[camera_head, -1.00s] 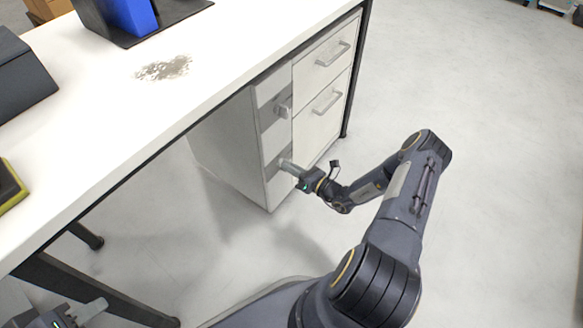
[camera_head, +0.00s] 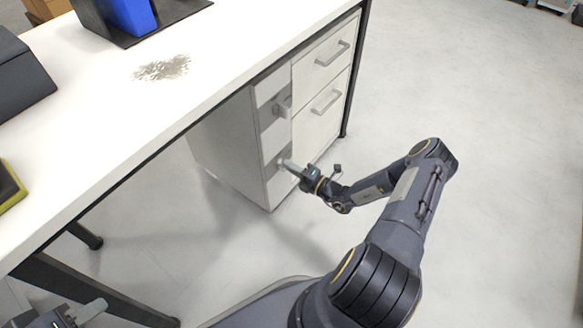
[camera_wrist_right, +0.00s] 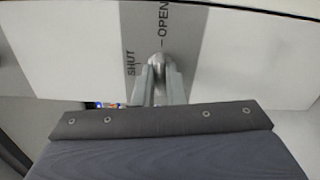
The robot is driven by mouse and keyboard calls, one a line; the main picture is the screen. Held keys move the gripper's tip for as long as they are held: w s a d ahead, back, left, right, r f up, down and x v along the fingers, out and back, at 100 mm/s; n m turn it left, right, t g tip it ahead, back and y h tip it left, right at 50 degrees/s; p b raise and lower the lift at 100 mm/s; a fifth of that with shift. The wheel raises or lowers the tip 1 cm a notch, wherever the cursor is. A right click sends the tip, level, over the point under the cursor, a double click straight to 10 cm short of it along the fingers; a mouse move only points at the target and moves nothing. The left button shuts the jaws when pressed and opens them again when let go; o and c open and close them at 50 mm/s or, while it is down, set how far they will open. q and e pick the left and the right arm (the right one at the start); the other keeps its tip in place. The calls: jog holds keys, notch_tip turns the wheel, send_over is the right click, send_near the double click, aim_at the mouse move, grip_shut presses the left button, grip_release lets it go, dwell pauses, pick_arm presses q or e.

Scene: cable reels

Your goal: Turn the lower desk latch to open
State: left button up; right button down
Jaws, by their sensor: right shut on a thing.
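The lower desk latch (camera_wrist_right: 158,60) is a small grey metal knob on a grey plate (camera_wrist_right: 181,25) marked SHUT and OPEN in the right wrist view. My right gripper (camera_head: 287,164) is at the lower latch on the side of the desk's drawer unit (camera_head: 228,150). In the right wrist view its two fingers (camera_wrist_right: 159,80) are closed around the latch, which they partly hide. The upper latch (camera_head: 283,106) sticks out above it. My left gripper (camera_head: 88,312) is at the bottom left, away from the desk latches; its finger opening is not clear.
The white desk top (camera_head: 110,100) spans the left and overhangs the drawer unit. Two drawers with handles (camera_head: 326,102) face right. A blue bin (camera_head: 133,14) stands at the back. The floor (camera_head: 460,90) on the right is clear.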

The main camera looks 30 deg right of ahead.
jog(key=shift+f+m, duration=0.1)
jog(key=shift+m, duration=0.7)
jog(key=c, duration=1.5)
grip_release()
jog(key=p+v, duration=0.2)
jog(key=v, duration=0.6)
jog(key=shift+w, duration=0.1)
